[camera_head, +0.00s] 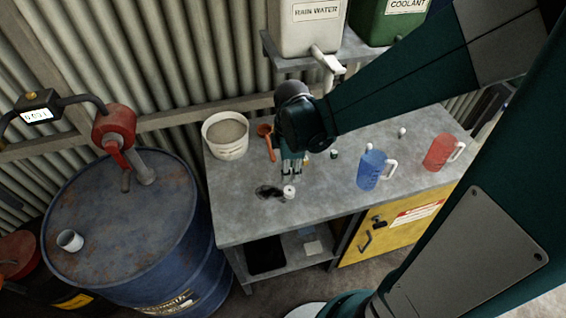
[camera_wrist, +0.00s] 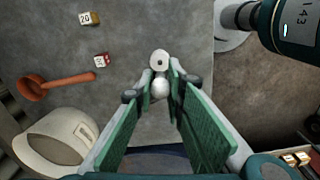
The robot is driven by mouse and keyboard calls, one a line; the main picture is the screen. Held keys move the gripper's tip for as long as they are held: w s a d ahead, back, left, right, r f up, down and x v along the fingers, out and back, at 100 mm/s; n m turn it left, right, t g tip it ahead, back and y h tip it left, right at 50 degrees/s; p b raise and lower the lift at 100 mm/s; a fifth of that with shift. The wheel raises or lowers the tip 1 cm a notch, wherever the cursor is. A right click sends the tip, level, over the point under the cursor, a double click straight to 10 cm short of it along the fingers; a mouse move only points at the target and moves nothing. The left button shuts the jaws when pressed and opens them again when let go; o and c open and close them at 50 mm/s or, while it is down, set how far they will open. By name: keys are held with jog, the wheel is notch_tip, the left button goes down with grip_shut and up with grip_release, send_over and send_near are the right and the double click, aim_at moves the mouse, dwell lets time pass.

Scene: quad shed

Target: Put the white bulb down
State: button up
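The white bulb (camera_wrist: 160,89) shows in the wrist view as a small round white thing between my fingertips, with a green finger against each side. My gripper (camera_wrist: 160,83) is shut on it. In the head view my gripper (camera_head: 291,173) points down over the grey workbench (camera_head: 240,215), and the bulb cannot be made out between the fingers. A short white cylinder with a dark centre (camera_wrist: 159,60) is just beyond the bulb; it also shows in the head view (camera_head: 289,191). I cannot tell the bulb's exact height above the bench.
A blue jug (camera_head: 371,171) and red jug (camera_head: 438,153) stand right. Two small labelled blocks (camera_wrist: 101,60) (camera_wrist: 90,18) lie nearby. The front left of the bench is clear.

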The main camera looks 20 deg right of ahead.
aim_at(289, 190)
jog(key=shift+f, duration=1.2)
jog(key=shift+f, duration=0.1)
jog(key=shift+f+b, duration=0.3)
jog(key=shift+f, duration=1.7)
jog(key=shift+f, duration=0.15)
jog(key=o, duration=0.6)
jog(key=shift+r, duration=0.25)
jog(key=shift+r+p, duration=0.6)
jog(key=shift+r, duration=5.35)
